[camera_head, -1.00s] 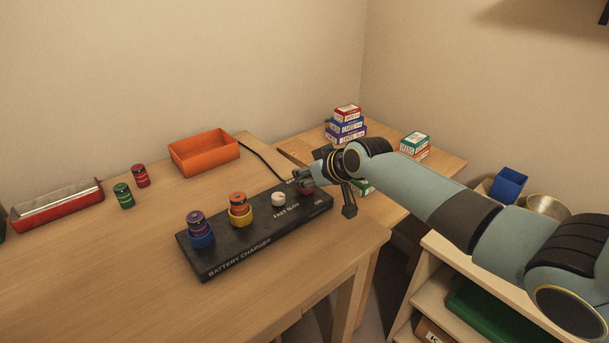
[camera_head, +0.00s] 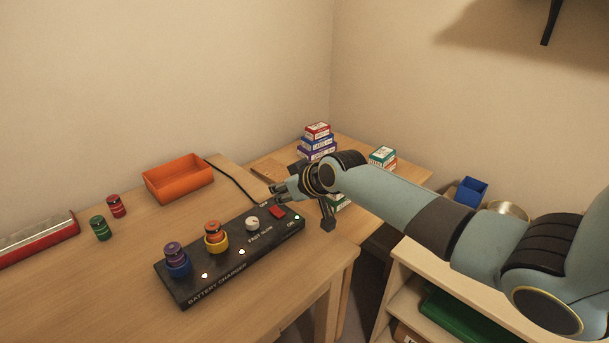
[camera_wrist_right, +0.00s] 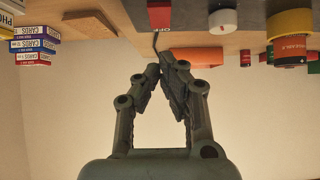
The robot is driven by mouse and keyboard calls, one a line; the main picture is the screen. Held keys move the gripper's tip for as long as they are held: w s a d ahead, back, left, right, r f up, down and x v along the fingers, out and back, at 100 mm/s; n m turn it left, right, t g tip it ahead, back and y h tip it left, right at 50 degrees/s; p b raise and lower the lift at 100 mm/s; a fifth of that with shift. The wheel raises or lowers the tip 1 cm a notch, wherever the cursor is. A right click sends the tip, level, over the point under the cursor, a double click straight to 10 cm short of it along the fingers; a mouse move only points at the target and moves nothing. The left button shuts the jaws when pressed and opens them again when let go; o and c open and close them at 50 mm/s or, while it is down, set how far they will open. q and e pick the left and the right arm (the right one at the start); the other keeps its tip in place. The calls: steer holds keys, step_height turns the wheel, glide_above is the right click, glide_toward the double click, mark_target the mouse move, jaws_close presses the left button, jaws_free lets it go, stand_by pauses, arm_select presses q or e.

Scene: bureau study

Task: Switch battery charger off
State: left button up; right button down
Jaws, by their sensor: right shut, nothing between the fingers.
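The black battery charger (camera_head: 230,266) lies along the right front edge of the desk. Its red switch (camera_head: 277,211) is at the right end and also shows at the top of the wrist view (camera_wrist_right: 160,14). A whitish knob (camera_head: 253,223) is beside it. Small lights glow on the charger: a greenish one (camera_head: 297,217) near the switch and whitish ones (camera_head: 242,252) by the batteries. My right gripper (camera_head: 276,191) is shut and empty, just behind and above the switch, apart from it. Its fingertips meet in the wrist view. My left gripper is not in view.
A purple battery (camera_head: 173,252) and an orange battery (camera_head: 213,230) stand in the charger. Green (camera_head: 100,229) and red (camera_head: 116,206) batteries, an orange tray (camera_head: 180,181) and a red-sided case (camera_head: 40,243) are to the left. Card boxes (camera_head: 317,146) are stacked behind my right arm.

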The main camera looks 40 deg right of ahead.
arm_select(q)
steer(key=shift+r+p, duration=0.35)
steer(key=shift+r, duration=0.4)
arm_select(e)
steer(key=v, duration=0.9)
steer(key=shift+s+r, duration=0.3)
